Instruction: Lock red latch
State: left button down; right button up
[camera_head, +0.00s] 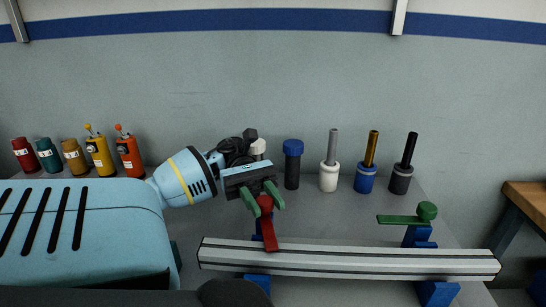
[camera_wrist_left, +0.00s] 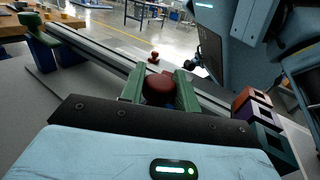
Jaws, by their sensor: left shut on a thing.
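The red latch (camera_head: 269,232) stands at the left part of a pale metal rail (camera_head: 370,264), on a blue mount. Its flat arm points toward the front and its end overlaps the rail. My left gripper (camera_head: 263,199) comes in from the left, with its green fingers on either side of the latch's round red knob. In the left wrist view the red knob (camera_wrist_left: 158,90) sits between the green fingers (camera_wrist_left: 160,92), which are shut on it. The fingers partly hide the knob. My right gripper is in neither view.
A green latch (camera_head: 427,211) stands at the rail's right part, its arm pointing left. Behind are several bottles (camera_head: 75,156) at left and several upright cylinders (camera_head: 328,175) at centre right. A wooden-topped table (camera_head: 530,193) stands far right.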

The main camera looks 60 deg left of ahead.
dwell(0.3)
pick_arm(q)
jog(key=c, duration=1)
grip_release()
jog(key=shift+c, duration=0.2)
jog(key=shift+a, duration=0.1)
jog(key=a+b, duration=0.1)
jog(key=a, duration=0.6)
jog(key=shift+w+a+b, duration=0.25)
jog(key=shift+a+b, duration=0.05)
jog(key=shift+b, duration=0.05)
